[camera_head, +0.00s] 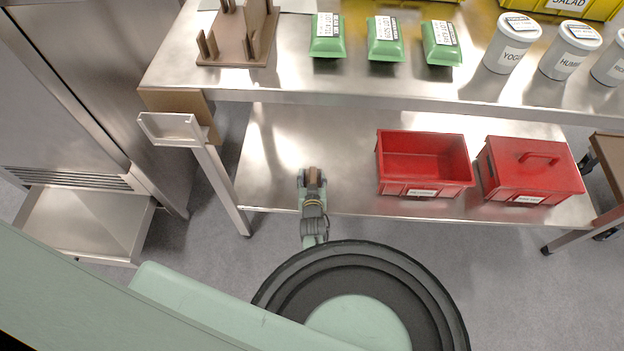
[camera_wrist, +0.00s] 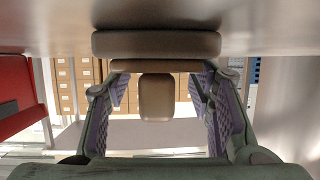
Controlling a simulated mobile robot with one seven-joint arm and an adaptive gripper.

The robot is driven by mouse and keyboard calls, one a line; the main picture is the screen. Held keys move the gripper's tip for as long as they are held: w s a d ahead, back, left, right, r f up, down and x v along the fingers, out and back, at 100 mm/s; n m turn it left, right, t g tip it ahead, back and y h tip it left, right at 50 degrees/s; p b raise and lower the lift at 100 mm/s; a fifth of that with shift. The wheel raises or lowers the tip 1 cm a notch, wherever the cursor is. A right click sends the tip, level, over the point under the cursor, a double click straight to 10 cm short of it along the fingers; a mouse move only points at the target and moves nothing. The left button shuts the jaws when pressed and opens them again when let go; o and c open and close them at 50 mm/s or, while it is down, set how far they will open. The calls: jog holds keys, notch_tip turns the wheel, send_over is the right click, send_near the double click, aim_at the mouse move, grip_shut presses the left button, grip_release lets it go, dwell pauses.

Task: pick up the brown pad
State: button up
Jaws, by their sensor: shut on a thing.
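The brown pad (camera_wrist: 155,43) shows in the wrist view as a wide rounded slab with a narrower strip and an upright block (camera_wrist: 156,98) beside it. My gripper (camera_wrist: 160,82) has its two purple-lined fingers on either side of the brown thing and is shut on it. In the head view the brown pad (camera_head: 314,178) is small at the tip of my gripper (camera_head: 313,186), over the front part of the lower steel shelf (camera_head: 285,160). In the wrist view the pad lies close to a shiny surface; I cannot tell whether it touches it.
An open red bin (camera_head: 423,190) and a lidded red bin (camera_head: 530,192) stand right of my gripper on the lower shelf. The upper steel shelf (camera_head: 290,88) holds a brown rack (camera_head: 232,50), green packs (camera_head: 384,52) and white tubs (camera_head: 510,60). The lower shelf's left part is clear.

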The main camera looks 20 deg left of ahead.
aim_at(312, 174)
jog(key=shift+c, duration=1.1)
jog(key=shift+r, duration=0.1)
notch_tip(312, 174, up, 10)
jog(key=shift+f, duration=0.1)
jog(key=o, duration=0.6)
grip_shut()
